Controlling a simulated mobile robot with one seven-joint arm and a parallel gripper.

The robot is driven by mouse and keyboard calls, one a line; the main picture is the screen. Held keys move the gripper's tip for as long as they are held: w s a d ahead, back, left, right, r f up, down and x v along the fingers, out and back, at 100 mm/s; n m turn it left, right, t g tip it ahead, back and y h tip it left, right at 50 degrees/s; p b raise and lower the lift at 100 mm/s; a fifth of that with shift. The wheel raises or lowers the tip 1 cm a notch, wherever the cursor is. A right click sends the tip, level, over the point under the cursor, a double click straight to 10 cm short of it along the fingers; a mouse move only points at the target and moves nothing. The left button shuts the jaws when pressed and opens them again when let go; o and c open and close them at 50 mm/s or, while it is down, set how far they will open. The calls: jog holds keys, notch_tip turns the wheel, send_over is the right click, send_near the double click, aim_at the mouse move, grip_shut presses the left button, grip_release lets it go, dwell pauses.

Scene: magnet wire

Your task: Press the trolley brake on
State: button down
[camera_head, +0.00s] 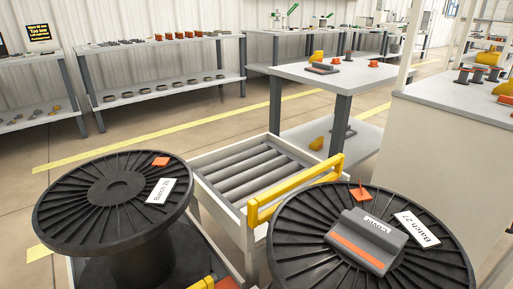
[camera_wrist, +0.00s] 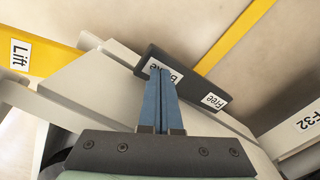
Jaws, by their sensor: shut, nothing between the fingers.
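In the wrist view a dark brake pedal bar (camera_wrist: 205,78) lies at a slant on the pale trolley frame (camera_wrist: 95,85). It has a white "Brake" label (camera_wrist: 175,77), partly hidden by my fingers, and a "Free" label (camera_wrist: 213,101) at its lower right end. My gripper (camera_wrist: 165,72) is shut and empty, its blue fingertips over the "Brake" label. I cannot tell whether they touch it. In the head view my gripper and the pedal do not show.
A yellow bar labelled "Lift" (camera_wrist: 25,55) is at the left of the wrist view; an "F-32" label (camera_wrist: 304,127) is at the right. The head view shows two black spools (camera_head: 75,190) (camera_head: 300,255), a roller cart (camera_head: 215,165) with a yellow bar (camera_head: 295,190), and benches behind.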

jog(key=shift+f+b, duration=0.7)
jog(key=shift+f, duration=0.7)
notch_tip(320, 180, up, 8)
jog(key=p, duration=0.9)
jog(key=shift+r, duration=0.2)
jog(key=shift+f, duration=0.1)
